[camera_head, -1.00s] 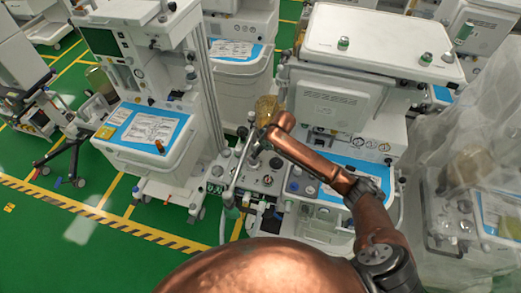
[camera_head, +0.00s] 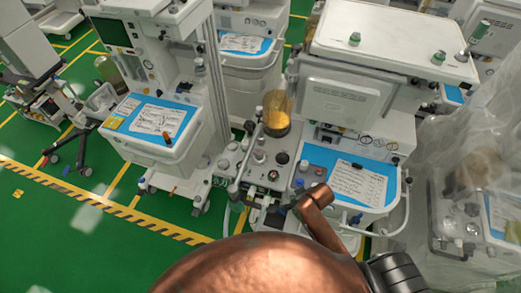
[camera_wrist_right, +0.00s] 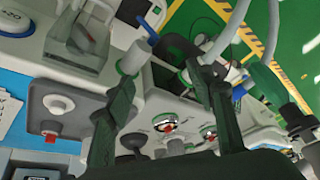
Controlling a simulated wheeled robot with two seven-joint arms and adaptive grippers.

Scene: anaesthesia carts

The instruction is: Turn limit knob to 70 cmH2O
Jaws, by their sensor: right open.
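The machine's control panel (camera_head: 262,180) has several small knobs; their markings are too small to tell which is the limit knob. A pale knob (camera_head: 259,157) and a black round knob (camera_head: 282,158) stand on it. My right gripper (camera_head: 284,209) is at the panel's near edge, small and partly hidden by my copper arm. In the right wrist view its two dark fingers (camera_wrist_right: 168,98) are apart, with nothing held between them. Red-marked dials (camera_wrist_right: 165,123) show beyond the gap, and a white cylinder (camera_wrist_right: 135,56) is near the left fingertip. My left gripper is out of view.
A blue-topped tray with a printed sheet (camera_head: 358,185) is right of the panel. An amber canister (camera_head: 277,113) stands behind it. Hoses hang at the panel's front. A plastic-draped cart (camera_head: 470,185) is at the right; green floor (camera_head: 95,215) is open at the left.

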